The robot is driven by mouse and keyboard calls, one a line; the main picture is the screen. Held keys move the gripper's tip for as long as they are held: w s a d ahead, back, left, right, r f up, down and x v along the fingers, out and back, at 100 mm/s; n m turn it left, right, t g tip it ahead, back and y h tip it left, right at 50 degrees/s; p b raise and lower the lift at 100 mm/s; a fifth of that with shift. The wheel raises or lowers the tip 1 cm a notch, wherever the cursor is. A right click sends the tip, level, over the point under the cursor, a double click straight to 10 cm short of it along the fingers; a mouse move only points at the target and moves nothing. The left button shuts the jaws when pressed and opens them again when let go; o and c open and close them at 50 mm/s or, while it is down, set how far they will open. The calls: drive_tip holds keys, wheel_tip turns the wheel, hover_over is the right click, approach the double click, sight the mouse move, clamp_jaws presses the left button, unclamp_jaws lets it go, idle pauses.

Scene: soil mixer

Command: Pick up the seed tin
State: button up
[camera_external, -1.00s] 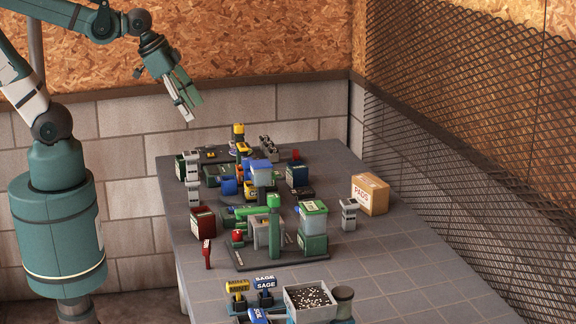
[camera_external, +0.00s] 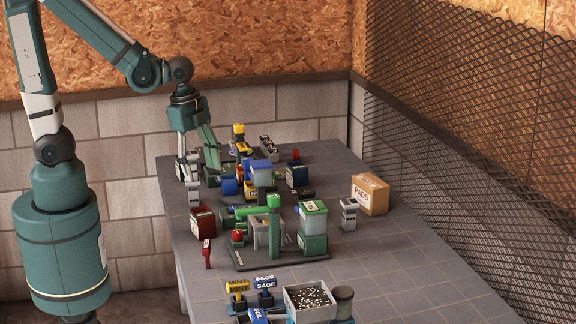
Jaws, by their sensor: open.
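My gripper (camera_external: 198,172) is open, pointing down over the far left corner of the table. Its fingers overlap the view of a small dark green box and a grey-white stand there, so most of that box is hidden. I cannot tell whether the fingers touch or straddle it. No thing is readably marked as the seed tin. Small labelled containers include a dark red box (camera_external: 203,222) at the left edge and a dark blue box (camera_external: 297,176) at the back right of the cluster.
A cardboard box (camera_external: 370,194) sits at the right. Yellow (camera_external: 237,287) and blue (camera_external: 265,284) labelled pieces and a tray of pellets (camera_external: 310,303) are in front. The right front is clear.

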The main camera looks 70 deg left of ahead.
sight(203, 221)
wheel_tip(203, 221, down, 9)
drive_tip(key=d+m+g+b, duration=0.1)
drive_tip(key=d+m+b, duration=0.1)
drive_tip(key=m, duration=0.2)
drive_tip(key=shift+s+f+g+b, duration=0.2)
drive_tip(key=shift+s+g+b, duration=0.05)
drive_tip(key=shift+g+b, duration=0.15)
drive_tip(key=shift+f+b, duration=0.45)
drive_tip(key=shift+f, duration=0.85)
drive_tip(key=shift+a+f+b, duration=0.1)
drive_tip(key=shift+f+b, duration=0.95)
drive_tip(key=shift+f, duration=1.55)
drive_tip(key=c, duration=1)
